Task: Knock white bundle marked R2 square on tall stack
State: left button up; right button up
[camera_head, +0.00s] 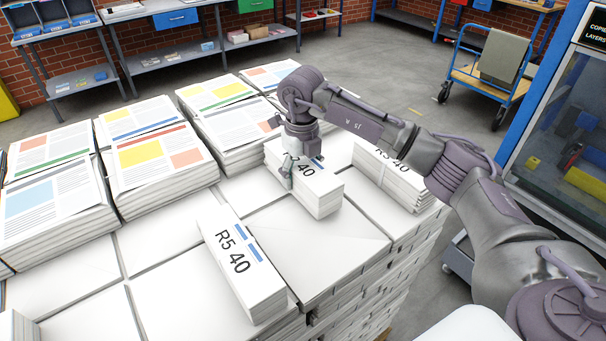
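A white bundle (323,193) lies on the tall stack of white bundles (318,245), in the middle of the view. "40" shows on its top; the marking before it is hidden by my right gripper, so I cannot read R2. My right gripper (287,180) reaches down from above at this bundle's near left part and appears to touch or nearly touch it. Its finger opening is not clear. A white bundle marked R5 40 (237,262) lies nearer, set at an angle. Another (392,183), its mark partly covered by my arm, lies to the right. My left gripper is not in view.
Printed newspaper piles (160,160) stand at the left and back of the stack. The stack drops to the floor on its right side. A blue-framed machine (560,140) stands at the right, a trolley (490,75) behind. Shelving lines the brick wall.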

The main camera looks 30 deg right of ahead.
aim_at(305, 165)
jog(key=shift+w+a+r, duration=0.15)
jog(key=shift+w, duration=0.95)
jog(key=shift+w+r+b, duration=0.1)
jog(key=shift+b, duration=0.25)
dwell(1.1)
jog(key=shift+s, duration=0.6)
jog(key=shift+s+d, duration=0.25)
jog(key=shift+s, duration=0.85)
jog(key=shift+r+p, duration=1.8)
jog(key=shift+r, duration=1.1)
